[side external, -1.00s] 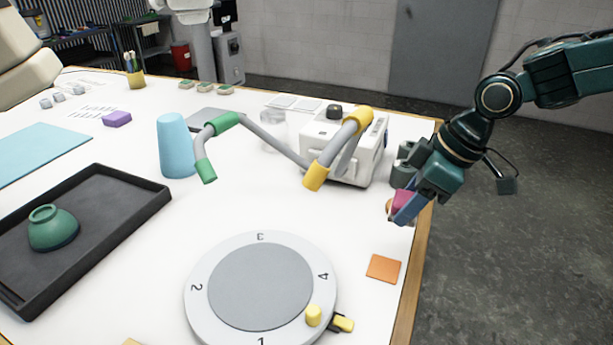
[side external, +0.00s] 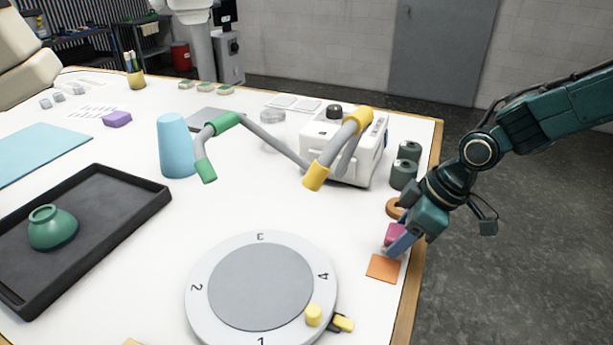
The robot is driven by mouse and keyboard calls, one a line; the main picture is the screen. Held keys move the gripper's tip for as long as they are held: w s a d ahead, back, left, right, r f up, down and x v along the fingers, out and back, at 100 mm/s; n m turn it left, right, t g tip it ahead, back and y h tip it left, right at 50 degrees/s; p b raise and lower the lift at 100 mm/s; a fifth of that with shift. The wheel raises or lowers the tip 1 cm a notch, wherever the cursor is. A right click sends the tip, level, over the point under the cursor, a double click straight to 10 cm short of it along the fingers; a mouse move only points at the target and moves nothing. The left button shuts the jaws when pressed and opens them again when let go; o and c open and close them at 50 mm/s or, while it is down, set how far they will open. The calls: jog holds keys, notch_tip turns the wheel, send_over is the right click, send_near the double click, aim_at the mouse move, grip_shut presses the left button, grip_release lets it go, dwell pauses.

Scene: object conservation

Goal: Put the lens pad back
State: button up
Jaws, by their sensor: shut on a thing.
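My gripper (side external: 396,240) is at the right side of the table, pointing down and to the left. It is shut on a small pink block (side external: 395,233), which I take to be the lens pad. The block is just above and behind an orange square (side external: 383,268) that lies flat on the table. The fingertips partly hide the block and come close to the far edge of the square. I cannot tell whether the block touches the table.
A brown ring (side external: 394,207) and dark grey cylinders (side external: 403,174) stand behind my gripper. A numbered turntable (side external: 204,306) is at the front. The table's right edge is close.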

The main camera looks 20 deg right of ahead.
jog(key=shift+f, duration=0.45)
jog(key=o, duration=0.9)
jog(key=shift+o, duration=0.2)
jog(key=shift+r, duration=0.1)
jog(key=shift+r, duration=0.45)
jog(key=v, duration=1.2)
jog(key=shift+f, duration=0.1)
